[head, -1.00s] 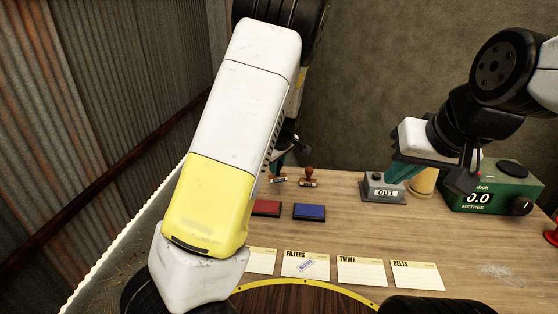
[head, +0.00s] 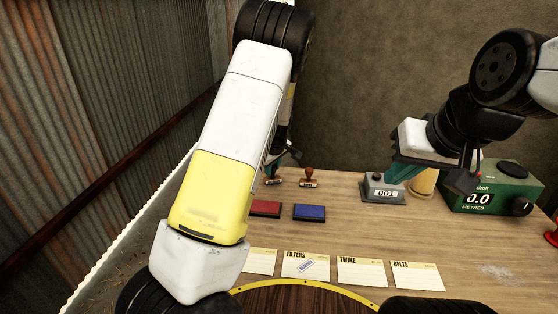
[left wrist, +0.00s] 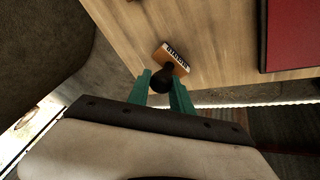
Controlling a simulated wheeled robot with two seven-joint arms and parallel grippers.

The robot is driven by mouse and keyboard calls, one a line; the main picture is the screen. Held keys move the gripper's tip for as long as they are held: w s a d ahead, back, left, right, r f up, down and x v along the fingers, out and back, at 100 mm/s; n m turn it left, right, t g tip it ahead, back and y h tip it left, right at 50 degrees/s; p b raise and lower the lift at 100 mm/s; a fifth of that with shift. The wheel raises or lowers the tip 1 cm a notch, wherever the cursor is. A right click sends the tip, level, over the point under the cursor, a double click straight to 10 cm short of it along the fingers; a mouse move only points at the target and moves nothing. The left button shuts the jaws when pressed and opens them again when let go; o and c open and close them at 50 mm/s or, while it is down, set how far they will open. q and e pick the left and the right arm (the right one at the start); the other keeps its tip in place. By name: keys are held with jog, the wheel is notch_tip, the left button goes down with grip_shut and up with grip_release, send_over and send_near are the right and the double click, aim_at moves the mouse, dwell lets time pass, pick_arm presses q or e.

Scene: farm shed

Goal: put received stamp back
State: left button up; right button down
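A black-handled stamp with a wooden base and a printed label stands out between my left gripper's teal fingers (left wrist: 163,88) in the left wrist view, its base (left wrist: 175,56) beyond the fingertips near the desk edge. The fingers sit on both sides of the black handle and appear to touch it. The head view shows this stamp (head: 273,182) low over or on the desk; I cannot tell if the base touches. My left gripper (head: 270,168) is partly hidden behind my arm. A brown-handled stamp (head: 309,178) stands upright to its right. My right gripper (head: 402,171) hovers by the counter.
A red ink pad (head: 266,208) and a blue ink pad (head: 310,212) lie in front of the stamps. Cards lie along the front; the FILTERS card (head: 293,271) bears a stamped mark. A counter (head: 382,190) and a green meter (head: 490,190) are at the right. Mid-desk is clear.

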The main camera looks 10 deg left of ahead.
pick_arm(q)
jog(key=o, duration=0.4)
jog(key=shift+o, duration=0.2)
jog(key=v, duration=1.1)
jog(key=s+r+m+h, duration=0.1)
jog(key=s+r+m, duration=0.2)
jog(key=s, duration=0.7)
jog(key=s+a+r+m+h, duration=0.1)
jog(key=s+r+m, duration=0.3)
jog(key=s+r, duration=0.3)
jog(key=s+r+m+t+h, duration=0.1)
jog(key=s+r+m, duration=0.3)
jog(key=s, duration=1.1)
jog(key=shift+a+r+h, duration=0.25)
jog(key=shift+r+h, duration=0.15)
jog(key=shift+r, duration=0.45)
